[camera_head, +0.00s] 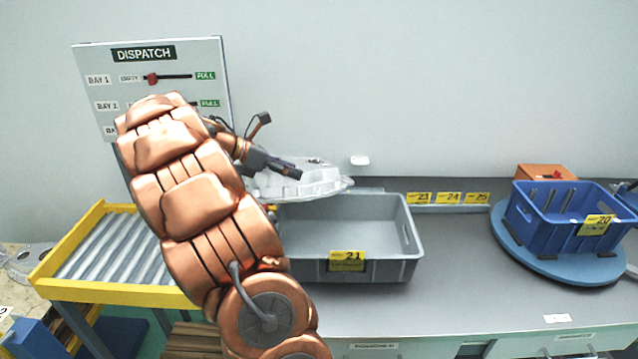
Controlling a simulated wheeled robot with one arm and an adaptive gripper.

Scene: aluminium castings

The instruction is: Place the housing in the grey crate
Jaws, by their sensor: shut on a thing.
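The housing (318,182) is a silvery, flat casting with a wide rim. My gripper (287,172) is shut on it and holds it above the back left part of the grey crate. My arm crosses in front and hides the housing's left side and the crate's left end. The grey crate (390,270) stands on the grey bench, bears a yellow label 21, and its visible inside is empty. I cannot tell whether the housing touches the crate's back rim.
A blue crate (545,237) labelled 20 stands on a round blue turntable (527,262) at the right. An orange-brown box (540,172) is behind it. A yellow-framed roller conveyor (120,248) is at the left, below the dispatch board (210,65). Bench space between the crates is clear.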

